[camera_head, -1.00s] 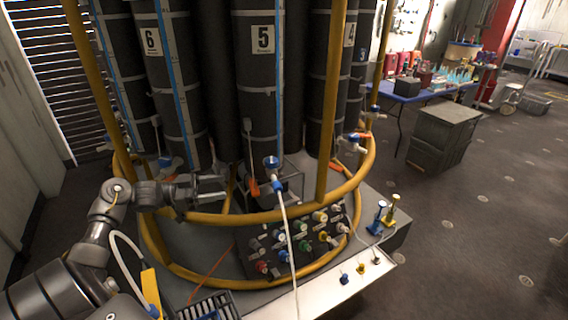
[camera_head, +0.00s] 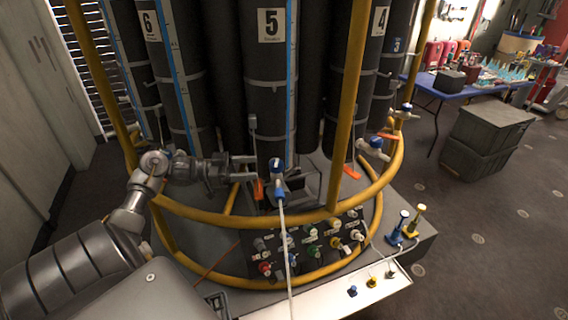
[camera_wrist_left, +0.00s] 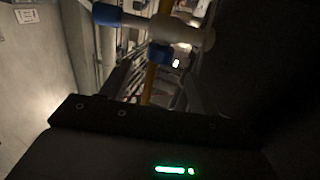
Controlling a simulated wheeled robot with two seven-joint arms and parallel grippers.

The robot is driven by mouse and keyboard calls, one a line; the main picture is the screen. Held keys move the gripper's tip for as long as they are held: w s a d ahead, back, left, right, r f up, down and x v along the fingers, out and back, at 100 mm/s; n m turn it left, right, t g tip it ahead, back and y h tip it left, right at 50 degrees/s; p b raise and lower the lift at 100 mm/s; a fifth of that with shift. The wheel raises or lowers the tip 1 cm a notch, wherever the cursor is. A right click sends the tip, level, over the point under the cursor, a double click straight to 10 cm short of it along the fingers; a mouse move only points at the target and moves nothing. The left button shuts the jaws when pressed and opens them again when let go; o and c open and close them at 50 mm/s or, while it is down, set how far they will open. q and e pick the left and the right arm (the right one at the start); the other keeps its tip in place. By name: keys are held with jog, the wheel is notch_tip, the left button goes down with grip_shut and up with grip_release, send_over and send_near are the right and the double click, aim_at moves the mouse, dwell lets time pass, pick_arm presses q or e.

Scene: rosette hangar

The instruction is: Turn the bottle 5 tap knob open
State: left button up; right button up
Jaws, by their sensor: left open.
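Bottle 5 (camera_head: 273,95) is a tall dark cylinder with a white "5" label, in the middle of the head view. At its foot is a tap with a blue knob (camera_head: 277,165) and a white hose running down towards me. My left gripper (camera_head: 247,168) is open just left of the knob, its fingers pointing right towards it. I see no contact, but the exact gap is hard to tell. The left wrist view shows a white tap body (camera_wrist_left: 182,27) with blue ends near the top; the gripper there is mostly dark. My right gripper is not in view.
A yellow ring rail (camera_head: 225,216) curves in front of the bottles, with a yellow upright (camera_head: 347,110) right of bottle 5. An orange tag (camera_head: 258,190) hangs close to the tap. Below is a panel of coloured knobs (camera_head: 314,252). A blue table (camera_head: 450,92) stands back right.

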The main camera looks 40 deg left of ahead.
aim_at(278, 163)
pick_arm(q)
jog(key=p+x, duration=0.3)
jog(key=x, duration=0.6)
jog(key=shift+r, duration=0.15)
jog(key=shift+x, duration=0.85)
jog(key=shift+s, duration=0.1)
